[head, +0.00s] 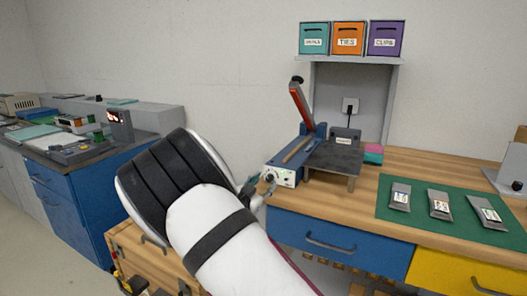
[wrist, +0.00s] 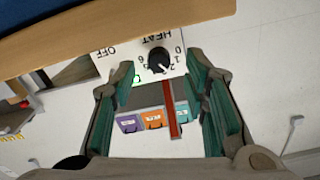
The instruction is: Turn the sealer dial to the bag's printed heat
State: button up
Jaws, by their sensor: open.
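The sealer (head: 318,150) stands on the wooden bench, its red-handled lever raised. Its white front panel (head: 281,177) faces my gripper (head: 262,188). In the wrist view the panel (wrist: 113,62) appears inverted, with HEAT, OFF and numbers around the black dial (wrist: 158,59). The dial's white pointer aims to the lower right of that view, seemingly near the 2. My gripper (wrist: 160,75) is open and empty, one finger on each side of the dial; contact cannot be told. Three grey bags (head: 399,196) (head: 440,205) (head: 487,212) lie on a green mat (head: 415,225); their print is too small to read.
Teal, orange and purple boxes (head: 314,38) (head: 348,38) (head: 386,39) sit on the shelf above the sealer. A blue drawer (head: 315,233) is below the bench edge. A wooden cart (head: 126,248) is at lower left. Another blue counter (head: 85,195) stands farther left.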

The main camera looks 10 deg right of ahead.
jog(key=p+v, duration=0.1)
jog(key=v, duration=1)
notch_tip(320, 180, up, 11)
jog(key=s+d+n+g+y+p, duration=0.2)
jog(key=s+n+g+y+p, duration=0.15)
jog(key=y, duration=0.65)
jog(key=s+r+n+g+y+p, duration=0.1)
jog(key=s+r+n+y+p, duration=0.2)
jog(key=s+r, duration=0.5)
jog(key=shift+s+d+g, duration=0.35)
jog(key=shift+s+d, duration=0.05)
jog(key=shift+s, duration=1.2)
jog(key=shift+r, duration=0.1)
